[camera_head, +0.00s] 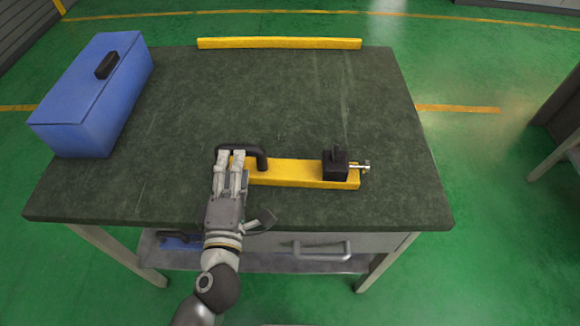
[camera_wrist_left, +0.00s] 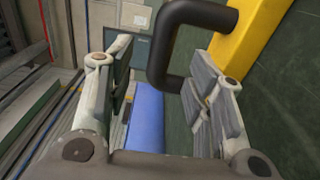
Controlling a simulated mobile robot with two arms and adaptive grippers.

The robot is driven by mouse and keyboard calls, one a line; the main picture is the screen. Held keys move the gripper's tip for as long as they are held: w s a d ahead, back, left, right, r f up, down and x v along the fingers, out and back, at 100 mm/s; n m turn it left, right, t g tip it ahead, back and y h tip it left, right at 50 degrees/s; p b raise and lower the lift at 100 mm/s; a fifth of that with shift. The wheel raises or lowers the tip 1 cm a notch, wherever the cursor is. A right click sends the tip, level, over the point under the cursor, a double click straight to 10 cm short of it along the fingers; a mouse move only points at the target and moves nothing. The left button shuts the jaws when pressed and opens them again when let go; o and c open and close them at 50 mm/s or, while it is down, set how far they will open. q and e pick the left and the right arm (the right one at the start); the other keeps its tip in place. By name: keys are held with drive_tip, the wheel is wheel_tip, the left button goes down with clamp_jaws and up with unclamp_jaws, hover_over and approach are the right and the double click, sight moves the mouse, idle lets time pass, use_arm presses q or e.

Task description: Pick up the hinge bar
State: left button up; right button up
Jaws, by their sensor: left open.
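The hinge bar (camera_head: 290,171) is a yellow bar lying on the dark table top, near its front edge. A black handle (camera_head: 262,160) stands at its left end, and a black block with a metal pin (camera_head: 335,167) is at its right end. My left gripper (camera_head: 231,157) is over the left end of the bar, at the handle, with its fingers apart. In the left wrist view the black handle (camera_wrist_left: 166,50) shows between the open fingers (camera_wrist_left: 166,75), and part of the yellow bar (camera_wrist_left: 245,40) shows beyond. The fingers hide the bar's left end. My right gripper is not in view.
A blue box (camera_head: 90,100) with a black handle stands at the table's left edge. A second yellow bar (camera_head: 280,43) lies along the back edge. The middle of the table (camera_head: 240,100) is clear. A drawer with a handle (camera_head: 320,250) is below the front edge.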

sight(235, 144)
use_arm(q)
drive_tip(key=shift+w+a, duration=0.15)
drive_tip(key=shift+w, duration=3)
drive_tip(key=shift+s, duration=0.1)
clamp_jaws()
drive_tip(key=shift+r, duration=0.2)
